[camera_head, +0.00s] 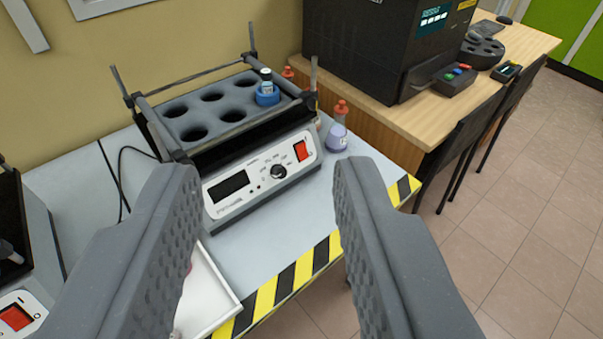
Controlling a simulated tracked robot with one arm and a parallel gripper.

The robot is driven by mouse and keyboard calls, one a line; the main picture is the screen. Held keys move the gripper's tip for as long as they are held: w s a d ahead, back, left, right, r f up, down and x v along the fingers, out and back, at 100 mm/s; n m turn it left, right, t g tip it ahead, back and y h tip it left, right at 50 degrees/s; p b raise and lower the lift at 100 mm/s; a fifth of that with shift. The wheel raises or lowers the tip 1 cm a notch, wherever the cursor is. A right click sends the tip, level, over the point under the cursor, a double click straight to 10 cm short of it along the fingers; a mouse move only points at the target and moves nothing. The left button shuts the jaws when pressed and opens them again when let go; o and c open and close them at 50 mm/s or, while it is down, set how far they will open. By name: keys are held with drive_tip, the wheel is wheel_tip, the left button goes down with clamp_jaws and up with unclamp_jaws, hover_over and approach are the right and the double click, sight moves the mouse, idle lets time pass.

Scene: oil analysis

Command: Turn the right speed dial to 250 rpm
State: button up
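The shaker (213,208) stands on the grey bench, its white front panel facing me. Its black speed dial (278,171) sits right of the dark display (228,186) and left of the red switch (301,150). The display shows no readable number, and the dial's pointer is too small to read. My gripper (262,180) is open and empty, its two ridged fingers wide apart in the foreground. The dial shows between the fingers, beyond them, and neither finger appears to touch it.
A flask (338,132) stands right of the shaker. A white tray (207,290) lies in front. Another device with a red switch (15,318) is at left. A dark machine (372,45) occupies the wooden table, with chairs (462,150) beside it.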

drive_tip(key=shift+o, duration=1.4)
drive_tip(key=n+g+y+p, duration=0.5)
drive_tip(key=n+g+p, duration=0.2)
drive_tip(key=n, duration=0.5)
hover_over(283, 173)
drive_tip(key=s+d, duration=0.6)
drive_tip(key=s, duration=0.3)
wheel_tip(283, 173, down, 34)
drive_tip(key=x, duration=0.3)
drive_tip(key=b+x, duration=0.1)
drive_tip(key=x, duration=0.3)
drive_tip(key=b+x, duration=0.1)
drive_tip(key=x, duration=0.3)
drive_tip(key=shift+s+a+r, duration=0.1)
drive_tip(key=shift+a, duration=0.25)
drive_tip(key=shift+b+x, duration=0.4)
drive_tip(key=shift+x, duration=0.5)
drive_tip(key=shift+r, duration=0.1)
drive_tip(key=c, duration=1)
